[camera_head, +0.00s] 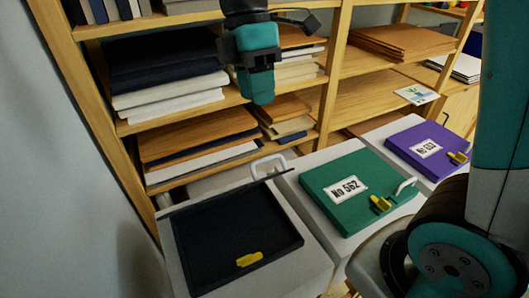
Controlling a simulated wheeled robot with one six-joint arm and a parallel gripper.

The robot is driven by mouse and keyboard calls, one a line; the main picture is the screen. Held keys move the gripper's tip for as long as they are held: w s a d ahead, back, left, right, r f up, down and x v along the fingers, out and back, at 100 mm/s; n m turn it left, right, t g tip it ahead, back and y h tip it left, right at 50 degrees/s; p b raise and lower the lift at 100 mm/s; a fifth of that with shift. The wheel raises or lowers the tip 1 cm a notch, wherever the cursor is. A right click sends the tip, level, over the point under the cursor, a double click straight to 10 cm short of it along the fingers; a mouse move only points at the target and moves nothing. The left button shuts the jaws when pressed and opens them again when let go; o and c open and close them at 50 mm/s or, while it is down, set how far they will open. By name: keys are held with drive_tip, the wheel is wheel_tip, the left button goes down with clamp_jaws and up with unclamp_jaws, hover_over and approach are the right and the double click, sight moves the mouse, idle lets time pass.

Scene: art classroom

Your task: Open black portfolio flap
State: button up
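The black portfolio (232,232) lies at the front left on a white stand. Its tray faces up with the dark inside showing, and a yellow latch (249,259) sits at its near edge. The flap (225,192) stands raised along the far edge, seen almost edge-on, with a white handle (268,166) at its upper right. My gripper (300,18) is at the top of the picture, above and behind the flap, clear of it. A teal wrist part hangs below it. The fingers are dark and partly cut off, so their opening is unclear.
A closed green portfolio (350,200) and a closed purple portfolio (425,150) lie on white stands to the right, both with yellow latches. A wooden shelf (335,80) with stacked folders and papers stands behind. A grey wall (70,180) bounds the left.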

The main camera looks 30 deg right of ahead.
drive_tip(key=p+x, duration=0.1)
drive_tip(key=x, duration=1)
drive_tip(key=shift+s, duration=0.1)
drive_tip(key=shift+r, duration=0.1)
clamp_jaws()
